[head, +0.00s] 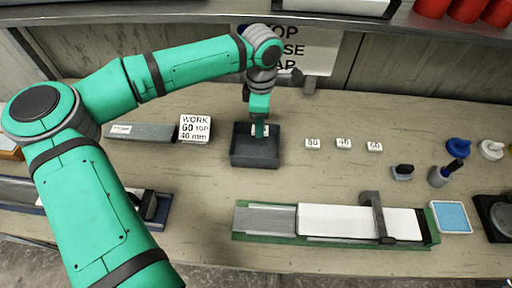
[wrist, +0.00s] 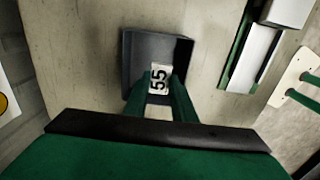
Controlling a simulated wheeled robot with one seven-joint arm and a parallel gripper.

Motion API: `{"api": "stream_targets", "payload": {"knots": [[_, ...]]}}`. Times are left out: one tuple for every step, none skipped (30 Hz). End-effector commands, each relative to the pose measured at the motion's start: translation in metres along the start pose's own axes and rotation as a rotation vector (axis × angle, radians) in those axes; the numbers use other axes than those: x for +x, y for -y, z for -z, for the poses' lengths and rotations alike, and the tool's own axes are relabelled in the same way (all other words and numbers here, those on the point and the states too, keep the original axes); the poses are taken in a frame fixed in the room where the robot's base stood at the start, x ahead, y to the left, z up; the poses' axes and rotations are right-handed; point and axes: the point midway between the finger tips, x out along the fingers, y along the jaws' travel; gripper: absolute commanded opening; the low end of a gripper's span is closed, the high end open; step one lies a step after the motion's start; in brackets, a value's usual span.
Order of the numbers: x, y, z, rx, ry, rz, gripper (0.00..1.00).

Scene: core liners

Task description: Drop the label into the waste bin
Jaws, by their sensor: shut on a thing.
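My gripper (head: 260,130) is shut on a small white label (wrist: 159,78) marked 55, which shows between the fingertips in the wrist view. The label's exact height relative to the rim cannot be told. In the head view the fingers partly hide the label.
Several white labels, including one marked 40 (head: 343,143), lie right of the bin. A "WORK" card (head: 195,128) stands to its left. A long green-framed tray (head: 265,218) lies in front. A shelf (head: 190,12) overhangs the back. Bare bench surrounds the labels.

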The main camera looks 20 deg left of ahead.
Motion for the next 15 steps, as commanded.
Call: {"api": "stream_targets", "payload": {"knots": [[0.005,0.001,0.0,-0.001,0.001,0.002,0.0],[0.009,0.001,0.0,-0.001,0.001,0.003,0.0],[0.013,0.001,-0.001,-0.001,0.002,0.003,0.0],[0.017,0.001,0.0,-0.001,0.001,0.003,0.0],[0.02,0.001,0.0,-0.001,0.001,0.003,0.0],[0.025,0.001,0.0,-0.002,0.001,0.003,0.0],[0.028,0.001,-0.001,-0.002,0.001,0.003,0.0],[0.031,0.001,-0.001,-0.002,0.002,0.003,0.0],[0.035,0.001,-0.001,-0.002,0.002,0.002,0.0],[0.037,0.001,-0.001,-0.002,0.002,0.002,0.0],[0.04,0.001,-0.001,-0.002,0.001,0.002,0.0],[0.042,0.001,-0.001,-0.002,0.001,0.002,0.0],[0.044,0.001,-0.001,-0.002,0.001,0.002,0.0],[0.046,0.001,-0.001,-0.002,0.001,0.002,0.0],[0.048,0.001,-0.001,-0.002,0.001,0.002,0.0]]}}
